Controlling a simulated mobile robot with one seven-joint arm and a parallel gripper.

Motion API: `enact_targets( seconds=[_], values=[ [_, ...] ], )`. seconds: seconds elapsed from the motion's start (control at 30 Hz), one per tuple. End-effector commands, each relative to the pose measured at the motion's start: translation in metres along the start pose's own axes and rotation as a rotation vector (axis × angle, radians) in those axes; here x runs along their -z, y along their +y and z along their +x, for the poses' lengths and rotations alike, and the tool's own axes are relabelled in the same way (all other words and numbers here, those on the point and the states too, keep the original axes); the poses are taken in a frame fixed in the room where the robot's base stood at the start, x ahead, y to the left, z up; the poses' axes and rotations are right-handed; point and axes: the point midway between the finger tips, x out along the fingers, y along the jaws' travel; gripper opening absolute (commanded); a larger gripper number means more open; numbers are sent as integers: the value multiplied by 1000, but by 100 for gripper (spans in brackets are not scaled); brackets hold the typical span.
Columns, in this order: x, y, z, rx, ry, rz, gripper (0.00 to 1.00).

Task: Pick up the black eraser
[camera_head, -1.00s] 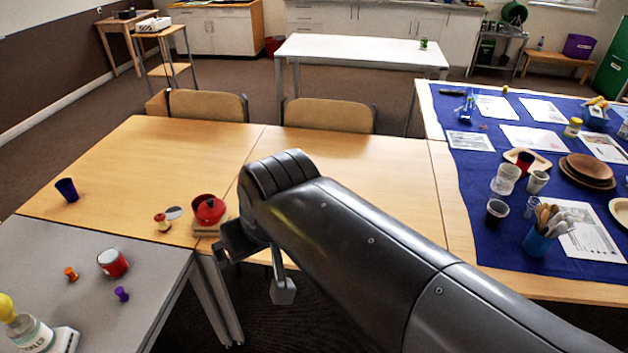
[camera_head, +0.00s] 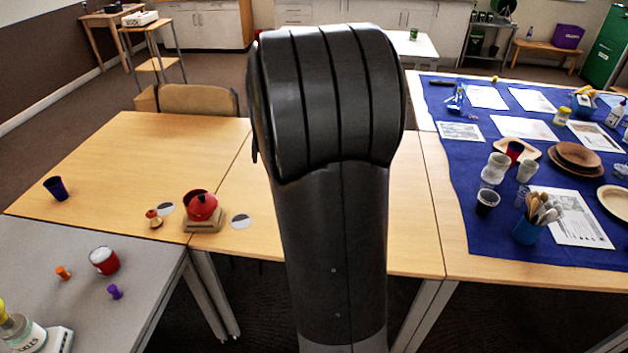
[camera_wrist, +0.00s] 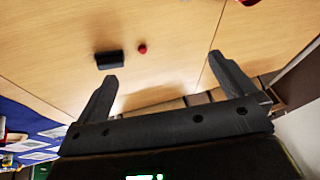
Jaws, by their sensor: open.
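The black eraser (camera_wrist: 109,59) is a small dark block lying on the light wooden table in the wrist view. It lies just beyond the tip of the left finger, with a gap between them. My gripper (camera_wrist: 163,70) is open, its two fingers wide apart with nothing between them. In the head view my arm stands upright in the middle, the gripper is out of sight, and the eraser cannot be seen.
A small red object (camera_wrist: 142,48) lies beside the eraser. In the head view, a red pot (camera_head: 202,206) and a dark blue cup (camera_head: 56,188) stand on the wooden tables. A blue cloth (camera_head: 455,160) with several dishes covers the right table.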

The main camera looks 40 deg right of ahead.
Motion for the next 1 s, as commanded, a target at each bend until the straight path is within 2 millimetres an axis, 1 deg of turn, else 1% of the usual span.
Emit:
enact_targets(
  seconds=[0.03,0.17,0.2,0.27,0.4,0.5,0.6,0.7,0.87,1.0],
  values=[
    [11,12,18,-22,-3,27,100],
    [37,42,56,-72,7,86,100],
    [44,52,68,-89,11,103,100],
    [54,67,85,-114,16,128,100],
    [74,105,126,-178,31,175,100],
    [84,132,152,-220,41,201,100],
    [90,152,172,-253,50,218,100],
    [94,165,185,-276,57,226,100],
    [96,175,197,-289,60,233,100],
    [96,181,216,-290,59,231,100]
  ],
)
